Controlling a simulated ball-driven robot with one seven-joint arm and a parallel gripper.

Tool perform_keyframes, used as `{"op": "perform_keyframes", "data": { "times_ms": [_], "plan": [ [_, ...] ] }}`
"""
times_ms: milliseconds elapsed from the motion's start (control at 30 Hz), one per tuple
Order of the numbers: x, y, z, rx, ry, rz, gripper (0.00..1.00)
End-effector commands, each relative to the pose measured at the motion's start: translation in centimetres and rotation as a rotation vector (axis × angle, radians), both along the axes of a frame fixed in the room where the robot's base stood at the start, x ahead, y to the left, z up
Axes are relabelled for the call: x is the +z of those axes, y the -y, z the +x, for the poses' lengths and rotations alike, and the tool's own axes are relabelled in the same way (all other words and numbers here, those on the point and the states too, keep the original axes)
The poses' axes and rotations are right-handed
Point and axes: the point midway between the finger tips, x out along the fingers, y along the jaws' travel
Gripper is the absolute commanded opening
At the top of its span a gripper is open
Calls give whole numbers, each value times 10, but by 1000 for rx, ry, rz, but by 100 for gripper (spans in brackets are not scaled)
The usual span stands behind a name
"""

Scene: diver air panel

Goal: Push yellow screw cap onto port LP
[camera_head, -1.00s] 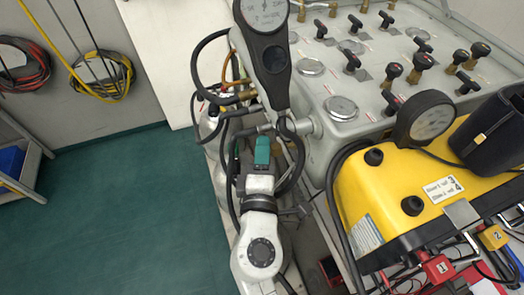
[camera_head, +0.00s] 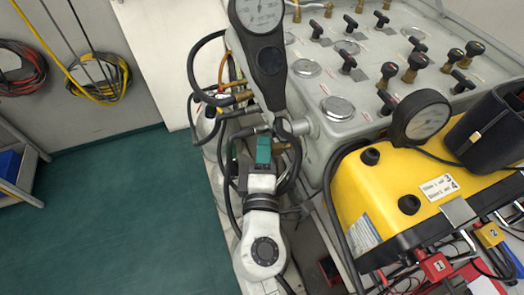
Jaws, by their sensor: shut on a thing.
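My gripper (camera_head: 262,146) is at the end of my white arm, low at the left side of the grey air panel (camera_head: 352,122), among dark hoses and fittings. Its teal part shows from above, but its fingertips are hard to make out. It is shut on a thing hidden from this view. I cannot make out the yellow screw cap anywhere. I cannot pick out port LP among the fittings either, nor tell whether anything touches it.
A black-bodied gauge (camera_head: 265,50) stands up just beyond my gripper. Black hoses (camera_head: 196,75) loop close to its left. A yellow case (camera_head: 385,190) with a round gauge (camera_head: 422,117) stands to the right. The green floor (camera_head: 120,220) at left is clear.

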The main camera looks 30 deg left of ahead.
Motion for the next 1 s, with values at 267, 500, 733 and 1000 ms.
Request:
{"op": "perform_keyframes", "data": {
  "times_ms": [267, 500, 733, 1000],
  "plan": [
    [0, 3, 3, 0, 0, 0, 0],
    [0, 5, 6, 0, 0, 0, 0],
    [0, 7, 8, 0, 0, 0, 0],
    [0, 9, 11, 0, 0, 0, 0]
  ]
}}
